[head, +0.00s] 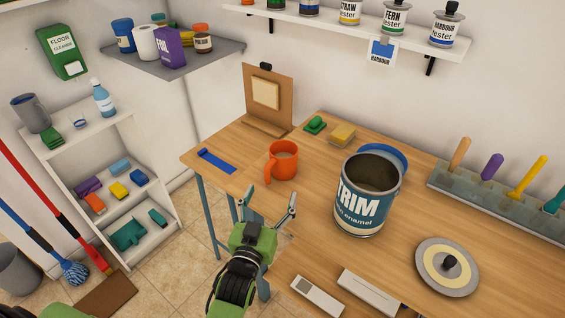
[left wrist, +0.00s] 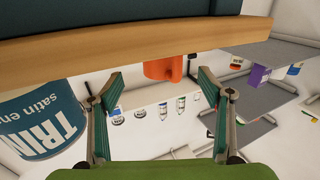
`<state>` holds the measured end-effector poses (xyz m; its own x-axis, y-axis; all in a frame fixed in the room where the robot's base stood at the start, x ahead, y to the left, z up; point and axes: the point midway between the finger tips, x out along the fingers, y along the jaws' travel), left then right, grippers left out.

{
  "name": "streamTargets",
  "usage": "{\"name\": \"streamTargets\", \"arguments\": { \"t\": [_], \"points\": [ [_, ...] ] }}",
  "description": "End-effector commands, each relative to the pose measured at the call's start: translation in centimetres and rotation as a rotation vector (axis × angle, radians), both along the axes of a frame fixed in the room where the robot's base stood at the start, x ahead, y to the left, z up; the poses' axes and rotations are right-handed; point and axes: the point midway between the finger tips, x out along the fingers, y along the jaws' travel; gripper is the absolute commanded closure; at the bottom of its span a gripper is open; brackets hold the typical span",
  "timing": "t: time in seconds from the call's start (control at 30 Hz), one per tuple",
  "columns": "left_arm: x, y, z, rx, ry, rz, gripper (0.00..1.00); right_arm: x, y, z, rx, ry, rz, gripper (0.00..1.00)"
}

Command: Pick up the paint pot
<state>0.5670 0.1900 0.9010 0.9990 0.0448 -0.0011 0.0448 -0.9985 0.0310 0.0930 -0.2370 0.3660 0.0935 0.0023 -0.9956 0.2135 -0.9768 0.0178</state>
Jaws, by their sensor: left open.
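The paint pot (head: 358,207) is a large open tin with a dark blue and white label reading TRIM and enamel. It stands upright on the wooden table (head: 310,215). In the left wrist view the pot (left wrist: 40,122) is at the left, partly cut off by the frame. My left gripper (head: 268,198) is open and empty at the table's near left edge, to the left of the pot and apart from it. Its spread fingers also show in the left wrist view (left wrist: 160,88). My right gripper is not in view.
An orange mug (head: 283,160) stands just beyond my left gripper. A blue round thing (head: 398,157) is partly hidden behind the pot. A round disc with a black knob (head: 447,266) and a tool rack (head: 480,200) are to the right. Small tester pots (head: 393,18) stand on the wall shelf.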

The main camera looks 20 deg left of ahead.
Motion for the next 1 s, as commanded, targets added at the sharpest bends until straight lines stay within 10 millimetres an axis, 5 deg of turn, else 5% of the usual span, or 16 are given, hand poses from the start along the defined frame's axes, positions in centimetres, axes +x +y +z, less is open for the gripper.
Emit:
{"name": "streamTargets", "arguments": {
  "t": [0.3, 1.0],
  "points": [
    [5.9, 0.3, 0.1, 0.001, -0.001, 0.000, 0.28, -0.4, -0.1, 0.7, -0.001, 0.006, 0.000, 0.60],
    [12.0, 0.4, 0.1, 0.000, 0.000, -0.001, 0.28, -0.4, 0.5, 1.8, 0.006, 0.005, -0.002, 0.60]
  ]
}}
